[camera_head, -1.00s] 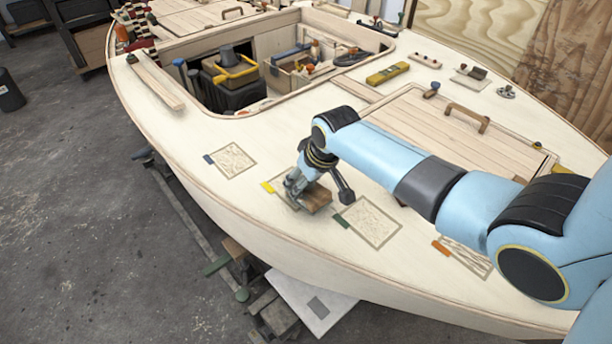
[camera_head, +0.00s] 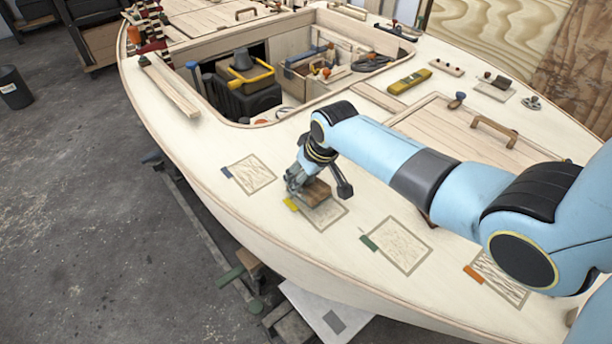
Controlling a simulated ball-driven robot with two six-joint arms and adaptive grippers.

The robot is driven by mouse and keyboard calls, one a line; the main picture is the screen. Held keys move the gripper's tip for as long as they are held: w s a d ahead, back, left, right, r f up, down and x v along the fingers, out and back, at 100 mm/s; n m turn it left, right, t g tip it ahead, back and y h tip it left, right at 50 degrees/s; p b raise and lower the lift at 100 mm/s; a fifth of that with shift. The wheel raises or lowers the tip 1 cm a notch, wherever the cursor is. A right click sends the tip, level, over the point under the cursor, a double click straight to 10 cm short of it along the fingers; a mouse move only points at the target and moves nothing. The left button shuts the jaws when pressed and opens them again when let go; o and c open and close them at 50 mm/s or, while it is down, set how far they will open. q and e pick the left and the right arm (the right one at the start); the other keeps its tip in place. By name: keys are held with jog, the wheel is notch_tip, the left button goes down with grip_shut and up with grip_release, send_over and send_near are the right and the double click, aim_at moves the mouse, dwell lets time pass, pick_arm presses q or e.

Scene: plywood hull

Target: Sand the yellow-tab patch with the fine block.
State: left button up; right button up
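The yellow-tab patch (camera_head: 329,216) is a light outlined rectangle on the pale deck, with its yellow tab (camera_head: 290,204) at the left corner. My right gripper (camera_head: 296,183) reaches over its far left part. It is shut on a brown wooden block (camera_head: 316,193), which sits low at the patch and looks to be touching it. The block's grit cannot be read. The arm and block hide the far part of the patch. My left gripper is not in view.
A blue-tab patch (camera_head: 252,174) lies to the left. A green-tab patch (camera_head: 397,244) and an orange-tab patch (camera_head: 501,279) lie to the right. The open cockpit (camera_head: 222,113) is behind, with tools inside. A yellow level (camera_head: 409,82) and a wooden handle (camera_head: 494,130) are farther back.

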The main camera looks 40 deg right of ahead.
jog(key=shift+w+r+p, duration=0.4)
jog(key=shift+w+p, duration=0.4)
jog(key=shift+p, duration=0.1)
jog(key=p+v, duration=0.2)
jog(key=shift+w+r, duration=0.1)
jog(key=shift+r, duration=0.4)
jog(key=shift+w+r+p, duration=0.15)
jog(key=shift+r+p, duration=0.45)
jog(key=shift+p, duration=0.1)
jog(key=shift+r+p, duration=0.45)
jog(key=shift+r, duration=0.6)
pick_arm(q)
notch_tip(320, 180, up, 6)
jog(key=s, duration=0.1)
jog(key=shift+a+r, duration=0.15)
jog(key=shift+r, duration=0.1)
pick_arm(e)
jog(key=shift+f, duration=0.1)
